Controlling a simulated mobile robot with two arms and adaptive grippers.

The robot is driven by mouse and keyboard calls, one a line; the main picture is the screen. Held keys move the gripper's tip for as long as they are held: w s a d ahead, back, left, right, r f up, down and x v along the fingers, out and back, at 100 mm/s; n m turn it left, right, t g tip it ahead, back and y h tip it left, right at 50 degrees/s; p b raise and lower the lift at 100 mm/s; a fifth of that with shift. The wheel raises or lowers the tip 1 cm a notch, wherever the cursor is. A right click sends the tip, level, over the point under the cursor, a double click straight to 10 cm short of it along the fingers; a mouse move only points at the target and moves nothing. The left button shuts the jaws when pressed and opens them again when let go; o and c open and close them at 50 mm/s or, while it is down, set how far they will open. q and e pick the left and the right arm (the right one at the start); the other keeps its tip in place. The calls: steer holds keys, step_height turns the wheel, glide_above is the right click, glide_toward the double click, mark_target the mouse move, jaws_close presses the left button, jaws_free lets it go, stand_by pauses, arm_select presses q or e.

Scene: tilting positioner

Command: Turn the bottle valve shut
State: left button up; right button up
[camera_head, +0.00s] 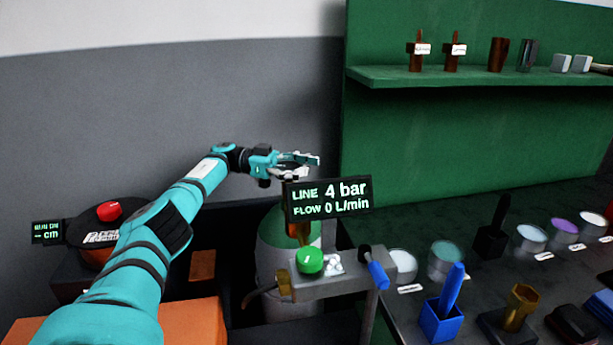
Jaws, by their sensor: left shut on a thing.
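The gas bottle (268,262) stands behind the small bench, with a green shoulder and a pale body. My left gripper (303,166) is above the bottle's top and shut on the bottle valve, which is mostly hidden by the fingers and the display. The display (328,198) in front reads LINE 4 bar, FLOW 0 L/min. Brass fittings (299,233) show just below the display. My right gripper is not in view.
A green knob (310,260) and a blue-handled tool (376,271) are at the small grey bench (340,285) in front of the bottle. A dark table with cups and tools lies to the right. A red-knobbed device (109,211) is at the left.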

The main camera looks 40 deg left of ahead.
arm_select(q)
steer(key=shift+s+a+f, duration=0.1)
steer(key=shift+a+f, duration=0.05)
steer(key=o, duration=1.4)
steer(key=shift+s+a, duration=0.15)
steer(key=shift+a, duration=0.05)
steer(key=shift+w+d, duration=0.15)
steer(key=shift+w, duration=0.05)
step_height(320, 180, up, 10)
steer(key=shift+r, duration=0.1)
steer(key=shift+o, duration=0.5)
